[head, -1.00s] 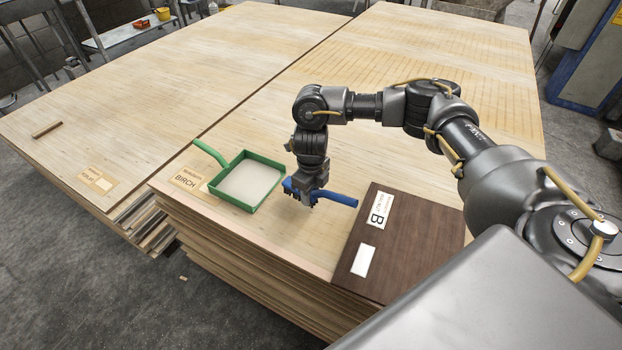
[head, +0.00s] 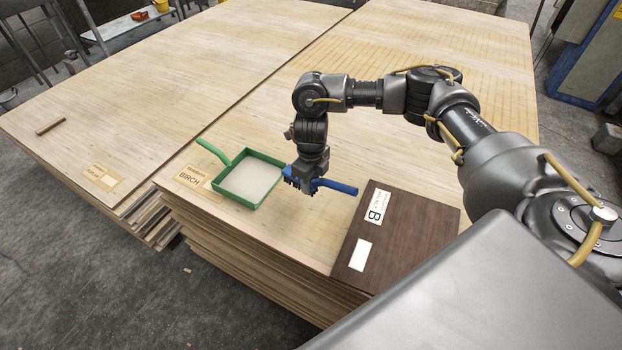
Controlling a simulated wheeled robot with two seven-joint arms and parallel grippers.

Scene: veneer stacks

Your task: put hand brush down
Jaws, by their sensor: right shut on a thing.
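A blue hand brush (head: 336,187) with dark bristles is at the front of the right veneer stack (head: 290,240). My right gripper (head: 308,188) is shut on it, with the brush handle pointing right. The brush is low over the birch surface, just right of the green dustpan; I cannot tell whether the bristles touch the wood. The gripper hides part of the brush. My left gripper is not in view.
A green dustpan (head: 222,192) with a pale inside lies left of the brush. A dark brown sheet (head: 405,240) marked B lies to the right. A second stack (head: 130,120) stands left, with a small brown bar (head: 50,127). Bare wood lies behind the arm.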

